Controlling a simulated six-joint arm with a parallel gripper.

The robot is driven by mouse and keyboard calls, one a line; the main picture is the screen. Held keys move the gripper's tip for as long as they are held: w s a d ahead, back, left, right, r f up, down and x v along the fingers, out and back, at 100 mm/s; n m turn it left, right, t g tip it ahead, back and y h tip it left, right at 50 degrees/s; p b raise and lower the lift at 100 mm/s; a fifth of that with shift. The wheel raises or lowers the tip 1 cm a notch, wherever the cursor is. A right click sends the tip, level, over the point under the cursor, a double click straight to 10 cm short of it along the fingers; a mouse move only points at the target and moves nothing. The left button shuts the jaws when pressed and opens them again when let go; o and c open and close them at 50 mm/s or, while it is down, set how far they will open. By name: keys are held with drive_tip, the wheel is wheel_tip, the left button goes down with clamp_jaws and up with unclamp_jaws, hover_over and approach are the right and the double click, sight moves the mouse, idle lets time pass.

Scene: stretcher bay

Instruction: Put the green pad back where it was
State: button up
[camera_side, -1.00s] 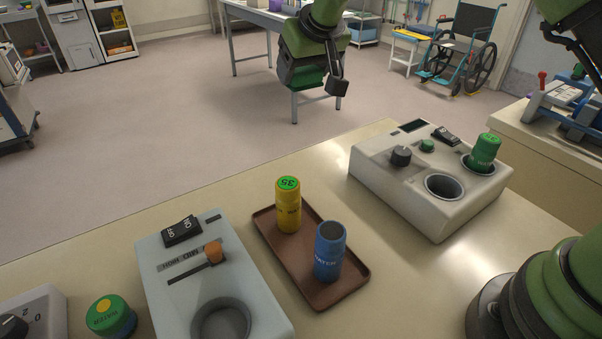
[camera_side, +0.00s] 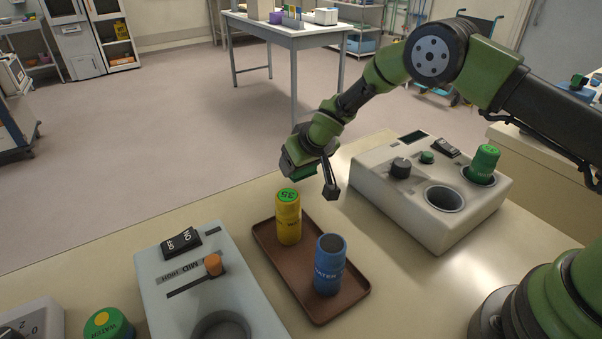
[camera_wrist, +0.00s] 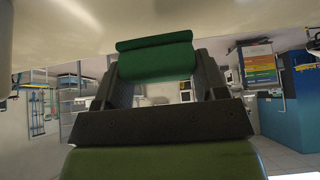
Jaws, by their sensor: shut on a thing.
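The green pad (camera_side: 303,173) is between the fingers of my gripper (camera_side: 314,181), which is shut on it. My gripper is behind and a little above the yellow canister, near the far edge of the bench. The fingers hide part of the pad in the side view. In the wrist view the green pad (camera_wrist: 155,58) shows as a dark green piece with a thicker upper edge, held between the dark fingers. Where the pad was before cannot be told from these frames.
A brown tray (camera_side: 344,305) holds a yellow canister (camera_side: 288,222) with a green top and a blue canister (camera_side: 328,265). A grey slider box (camera_side: 165,255) is at left. A beige box (camera_side: 384,200) with two wells stands at right, a green canister (camera_side: 485,163) in one.

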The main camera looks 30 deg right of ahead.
sight(301, 173)
drive_tip(key=shift+f, duration=1.55)
drive_tip(key=shift+f, duration=0.15)
drive_tip(key=o, duration=0.9)
drive_tip(key=shift+c, duration=0.2)
drive_tip(key=shift+s+r, duration=0.15)
drive_tip(key=shift+r, duration=0.35)
drive_tip(key=v, duration=1.1)
drive_tip(key=shift+r, duration=0.2)
